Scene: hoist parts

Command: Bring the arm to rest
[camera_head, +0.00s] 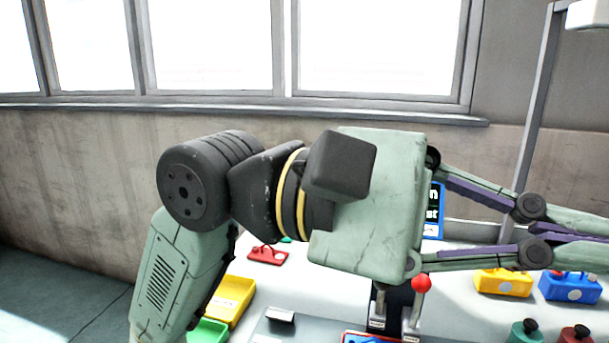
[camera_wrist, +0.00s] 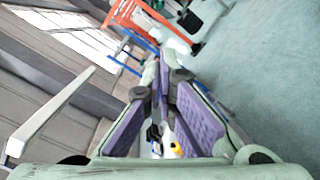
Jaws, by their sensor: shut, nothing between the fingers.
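My arm stretches across the head view above a pale table (camera_head: 465,310), with its wrist raised over the table. My gripper (camera_head: 592,238) points right, and its purple-lined fingers run to the right edge of the picture. The fingers lie close together with nothing held. In the wrist view my gripper (camera_wrist: 160,85) also shows, its fingers converging ahead. The fingers appear clear of the table's objects. My wrist hides part of the table and of a blue sign (camera_head: 437,212) behind it.
On the table are a red handled block (camera_head: 267,256), a yellow bin (camera_head: 230,299), a green bin (camera_head: 208,331), a red-knobbed lever (camera_head: 421,284), a yellow block (camera_head: 503,283) and a blue block (camera_head: 570,288). A grey post (camera_head: 535,110) stands at right. An orange frame (camera_wrist: 128,14) shows in the wrist view.

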